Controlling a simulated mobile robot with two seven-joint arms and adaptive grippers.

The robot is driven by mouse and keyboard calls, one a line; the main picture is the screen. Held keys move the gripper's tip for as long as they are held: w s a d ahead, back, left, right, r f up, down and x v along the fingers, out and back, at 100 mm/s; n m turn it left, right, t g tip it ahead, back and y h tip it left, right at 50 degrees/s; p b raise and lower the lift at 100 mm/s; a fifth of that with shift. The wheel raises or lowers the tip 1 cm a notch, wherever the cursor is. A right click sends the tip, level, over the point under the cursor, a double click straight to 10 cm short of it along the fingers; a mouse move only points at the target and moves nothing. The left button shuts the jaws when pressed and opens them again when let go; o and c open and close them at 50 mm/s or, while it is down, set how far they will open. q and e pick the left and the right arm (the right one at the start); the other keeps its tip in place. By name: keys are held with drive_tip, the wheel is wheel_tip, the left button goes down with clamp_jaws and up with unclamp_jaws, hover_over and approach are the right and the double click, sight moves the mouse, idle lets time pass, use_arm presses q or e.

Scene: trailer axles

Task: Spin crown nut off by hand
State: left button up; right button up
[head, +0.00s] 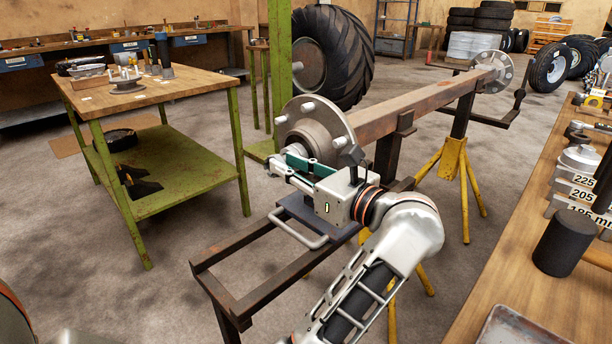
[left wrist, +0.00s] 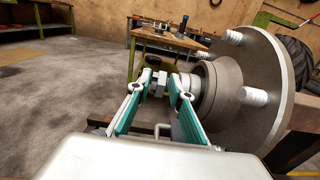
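The axle beam (head: 420,105) lies on stands and has a round hub with studs (head: 318,128) at its near end. The hub also fills the right of the left wrist view (left wrist: 262,75). My left gripper (head: 296,165) is at the spindle end in front of the hub. In the left wrist view its green-padded fingers (left wrist: 161,80) stand apart, with a small metallic piece, seemingly the crown nut (left wrist: 160,86), between the tips. The fingers partly hide it, and I cannot tell whether they press on it. My right gripper is not in view.
A green-legged table (head: 165,92) with small parts stands at left. A workbench (head: 510,265) with a black cylinder (head: 562,243) and labelled pieces runs along the right. A dark steel frame (head: 235,262) and yellow stands (head: 455,160) are near the axle.

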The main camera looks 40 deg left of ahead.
sight(275, 156)
use_arm(q)
drive_tip(key=shift+w+a, duration=0.1)
drive_tip(key=shift+a, duration=1.1)
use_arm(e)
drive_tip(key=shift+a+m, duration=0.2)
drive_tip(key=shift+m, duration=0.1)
use_arm(q)
clamp_jaws()
drive_tip(key=shift+c, duration=1.4)
unclamp_jaws()
clamp_jaws()
drive_tip(key=h, duration=0.4)
drive_tip(key=shift+a+r, duration=0.3)
drive_tip(key=shift+r, duration=0.1)
drive_tip(key=h, duration=0.3)
drive_tip(key=shift+a+r, duration=0.1)
drive_tip(key=shift+a, duration=0.3)
